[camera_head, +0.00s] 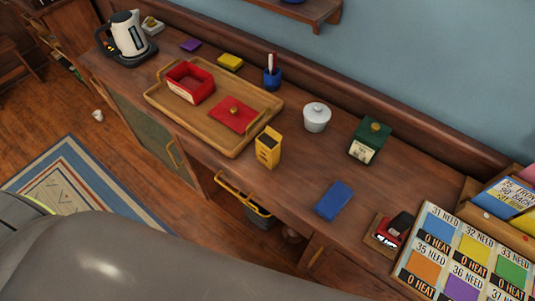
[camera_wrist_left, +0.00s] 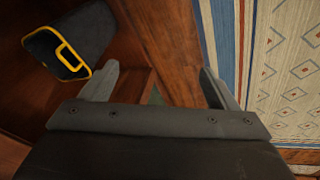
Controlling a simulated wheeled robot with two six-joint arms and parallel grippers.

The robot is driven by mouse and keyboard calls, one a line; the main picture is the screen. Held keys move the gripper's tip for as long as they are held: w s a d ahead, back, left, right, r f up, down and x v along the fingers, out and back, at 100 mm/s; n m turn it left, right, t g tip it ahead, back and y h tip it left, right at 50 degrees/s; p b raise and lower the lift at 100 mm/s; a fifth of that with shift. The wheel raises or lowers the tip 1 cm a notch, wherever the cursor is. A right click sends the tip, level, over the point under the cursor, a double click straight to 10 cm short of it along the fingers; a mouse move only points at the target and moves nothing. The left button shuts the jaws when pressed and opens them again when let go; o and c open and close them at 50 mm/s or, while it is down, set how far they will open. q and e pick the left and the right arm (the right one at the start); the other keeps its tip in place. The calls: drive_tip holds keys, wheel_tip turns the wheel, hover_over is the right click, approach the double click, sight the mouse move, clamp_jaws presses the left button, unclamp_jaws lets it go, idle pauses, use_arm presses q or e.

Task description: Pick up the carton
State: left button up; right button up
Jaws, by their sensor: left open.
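The carton, a small yellow upright box (camera_head: 268,147) with a dark top and dark marks on its side, stands on the wooden counter (camera_head: 300,178) near its front edge, just right of the wooden tray. My left gripper (camera_wrist_left: 158,86) shows in the left wrist view, open and with nothing between its fingers. It hangs over the floor side, with the rug to its right and a dark bin with a yellow rim to its left. The carton is not in the left wrist view. Neither gripper shows in the head view.
The wooden tray (camera_head: 158,97) holds a red box (camera_head: 190,83) and its red lid (camera_head: 233,115). The dark bin (camera_wrist_left: 90,35) sits below the counter.

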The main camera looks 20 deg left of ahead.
use_arm(q)
drive_tip(key=w+d+r+n+t, duration=0.2)
drive_tip(key=w+r+n, duration=0.5)
drive_tip(key=w+r, duration=0.25)
drive_tip(key=n+t+h+p, duration=0.2)
drive_tip(key=n+t+h, duration=0.4)
drive_tip(key=n, duration=0.9)
approach(272, 140)
drive_tip(key=shift+h, duration=0.3)
drive_tip(key=x, duration=0.4)
drive_tip(key=a+f+x, duration=0.1)
drive_tip(key=x, duration=0.1)
drive_tip(key=shift+p, duration=0.4)
drive_tip(key=shift+p+x, duration=0.3)
drive_tip(key=shift+x, duration=2.4)
drive_tip(key=shift+a, duration=0.15)
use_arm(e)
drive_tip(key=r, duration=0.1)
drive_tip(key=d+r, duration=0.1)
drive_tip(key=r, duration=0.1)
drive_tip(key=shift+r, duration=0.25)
use_arm(q)
drive_tip(key=c, duration=1.1)
drive_tip(key=shift+o, duration=0.2)
